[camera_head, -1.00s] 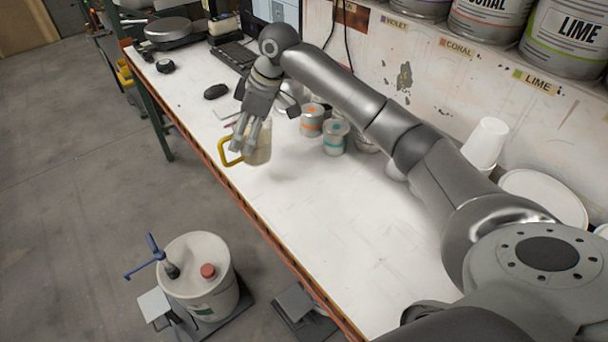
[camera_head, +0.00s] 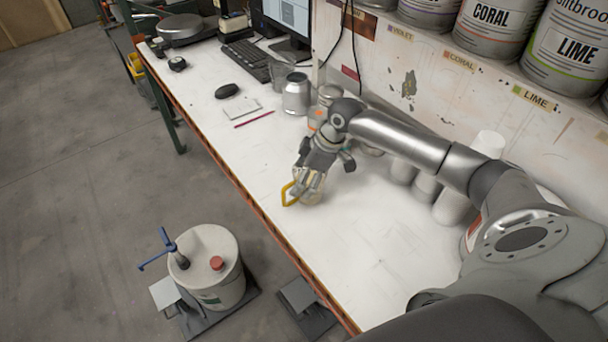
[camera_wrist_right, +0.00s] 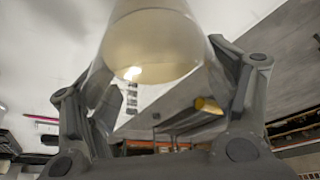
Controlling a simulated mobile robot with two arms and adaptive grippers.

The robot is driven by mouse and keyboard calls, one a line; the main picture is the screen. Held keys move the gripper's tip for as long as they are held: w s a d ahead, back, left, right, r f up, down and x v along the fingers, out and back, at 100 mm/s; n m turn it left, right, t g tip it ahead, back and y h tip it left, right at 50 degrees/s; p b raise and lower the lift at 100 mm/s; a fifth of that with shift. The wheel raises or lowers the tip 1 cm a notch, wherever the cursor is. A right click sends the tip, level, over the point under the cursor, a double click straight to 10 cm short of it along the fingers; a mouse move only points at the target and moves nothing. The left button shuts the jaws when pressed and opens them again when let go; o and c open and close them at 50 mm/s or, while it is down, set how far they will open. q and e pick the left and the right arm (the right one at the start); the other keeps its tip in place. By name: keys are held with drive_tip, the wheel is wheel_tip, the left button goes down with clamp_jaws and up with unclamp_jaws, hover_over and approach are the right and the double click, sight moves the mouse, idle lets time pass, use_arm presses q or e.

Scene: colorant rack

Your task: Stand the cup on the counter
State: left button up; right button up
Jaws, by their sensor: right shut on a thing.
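The cup (camera_head: 314,190) is pale and see-through with a yellow handle (camera_head: 289,194). My right gripper (camera_head: 309,176) is shut on it, over the front part of the white counter (camera_head: 375,235). The handle points left, towards the counter's front edge. The cup looks roughly upright, but I cannot tell whether its base touches the counter. In the right wrist view the cup (camera_wrist_right: 155,50) sits between the two fingers (camera_wrist_right: 160,95), and its round end shows a cream colour. My left gripper is not in view.
Tins, including a silver can (camera_head: 296,94), stand behind my right arm. A red pencil (camera_head: 254,119), mouse (camera_head: 227,91) and keyboard (camera_head: 246,60) lie farther left. White containers (camera_head: 453,207) stand near the wall. The counter to the right of the cup is clear.

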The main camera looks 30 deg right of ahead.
drive_tip(key=shift+f, duration=0.25)
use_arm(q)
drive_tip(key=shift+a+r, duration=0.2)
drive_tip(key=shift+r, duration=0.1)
use_arm(e)
drive_tip(key=shift+w+f, duration=0.1)
drive_tip(key=shift+f, duration=0.05)
drive_tip(key=o, duration=1.7)
drive_tip(key=shift+f, duration=0.1)
drive_tip(key=shift+o, duration=0.2)
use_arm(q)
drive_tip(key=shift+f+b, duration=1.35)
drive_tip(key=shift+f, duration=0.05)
use_arm(e)
drive_tip(key=v, duration=1.2)
